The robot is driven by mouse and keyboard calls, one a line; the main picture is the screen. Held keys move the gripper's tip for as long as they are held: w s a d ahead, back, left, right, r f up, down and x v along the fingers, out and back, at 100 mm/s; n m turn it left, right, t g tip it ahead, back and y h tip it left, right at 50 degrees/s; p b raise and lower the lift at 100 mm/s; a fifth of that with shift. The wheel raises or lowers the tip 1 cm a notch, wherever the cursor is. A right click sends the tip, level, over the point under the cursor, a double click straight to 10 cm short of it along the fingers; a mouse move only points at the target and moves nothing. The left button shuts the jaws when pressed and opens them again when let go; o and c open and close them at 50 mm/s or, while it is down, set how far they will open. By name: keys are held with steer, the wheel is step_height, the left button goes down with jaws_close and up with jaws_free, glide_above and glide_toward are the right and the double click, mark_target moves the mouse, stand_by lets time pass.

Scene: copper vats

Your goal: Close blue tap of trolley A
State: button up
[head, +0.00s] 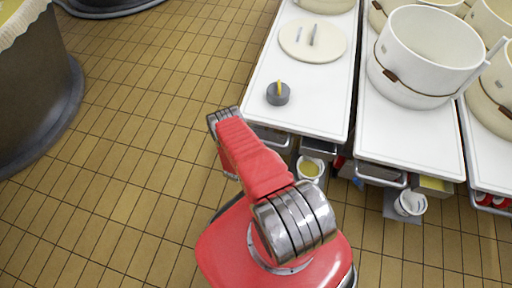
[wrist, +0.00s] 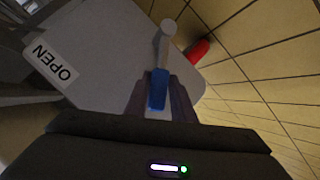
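The blue tap handle (wrist: 157,90) shows in the wrist view, joined to a pale grey, round-ended stem (wrist: 163,42). My gripper (wrist: 160,82) has one dark finger on each side of the blue handle, very close to it. I cannot tell whether the fingers press on it. A grey panel (wrist: 105,45) with a white OPEN label (wrist: 54,62) lies behind and to the left. In the head view my gripper and the blue tap are hidden; my red arm reaches toward the near end of the left white-topped trolley (head: 338,125). No letter marking a trolley is readable.
A red rounded thing (wrist: 198,50) shows beside the tap. In the head view, a lid (head: 312,40) and a grey knob-like piece (head: 278,93) lie on the left trolley. A white pot (head: 425,55) stands on the middle one. Tiled floor (head: 150,110) is clear at left, beside a dark vat (head: 35,90).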

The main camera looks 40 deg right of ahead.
steer(key=o, duration=0.3)
steer(key=shift+a+r, duration=0.1)
steer(key=v, duration=1.3)
steer(key=shift+a, duration=0.2)
steer(key=shift+s, duration=0.15)
